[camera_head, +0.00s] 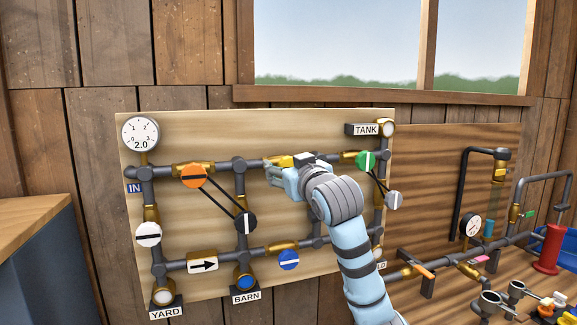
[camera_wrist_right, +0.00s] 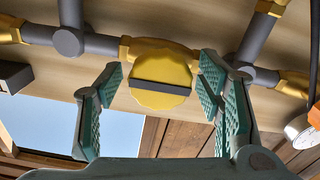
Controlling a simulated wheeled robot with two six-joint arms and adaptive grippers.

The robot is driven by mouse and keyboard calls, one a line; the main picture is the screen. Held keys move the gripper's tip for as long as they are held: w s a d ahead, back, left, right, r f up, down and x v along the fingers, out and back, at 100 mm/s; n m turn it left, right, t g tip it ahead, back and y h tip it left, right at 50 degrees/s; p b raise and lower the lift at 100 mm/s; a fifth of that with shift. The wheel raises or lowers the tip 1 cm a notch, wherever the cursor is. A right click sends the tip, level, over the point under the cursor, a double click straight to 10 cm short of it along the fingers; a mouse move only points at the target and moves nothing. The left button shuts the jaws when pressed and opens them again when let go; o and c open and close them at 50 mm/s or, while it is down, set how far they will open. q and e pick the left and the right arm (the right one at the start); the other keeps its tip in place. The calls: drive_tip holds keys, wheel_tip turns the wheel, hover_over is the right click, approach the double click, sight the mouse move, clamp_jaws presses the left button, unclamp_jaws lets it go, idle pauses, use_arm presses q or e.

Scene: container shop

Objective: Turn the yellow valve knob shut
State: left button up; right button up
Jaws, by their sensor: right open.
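The yellow valve knob (camera_wrist_right: 158,72) is a round disc with a dark bar across it, on the board's upper pipe run. In the wrist view its bar lies roughly along the pipe. My right gripper (camera_wrist_right: 160,92) is open, with one finger on each side of the knob. A gap shows between the fingers and the knob, and I cannot see contact. In the head view my right gripper (camera_head: 283,176) is in front of the upper pipe and mostly hides the knob. My left gripper is out of view.
The wooden board (camera_head: 300,215) also carries an orange knob (camera_head: 194,176), a green knob (camera_head: 365,161), a blue knob (camera_head: 289,260) and a white knob (camera_head: 148,234). A gauge (camera_head: 140,134) is at its upper left. A workbench with pipes and a red cylinder (camera_head: 548,250) is at right.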

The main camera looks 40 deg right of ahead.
drive_tip(key=c, duration=1.2)
drive_tip(key=shift+m, duration=0.4)
drive_tip(key=m, duration=0.3)
drive_tip(key=shift+m+b, duration=0.3)
drive_tip(key=shift+b, duration=0.1)
drive_tip(key=m+b, duration=0.1)
drive_tip(key=m, duration=0.3)
drive_tip(key=shift+f, duration=0.15)
drive_tip(key=m+b, duration=0.3)
drive_tip(key=m, duration=0.3)
drive_tip(key=shift+d, duration=0.1)
drive_tip(key=shift+m+b, duration=0.9)
drive_tip(key=shift+m, duration=0.8)
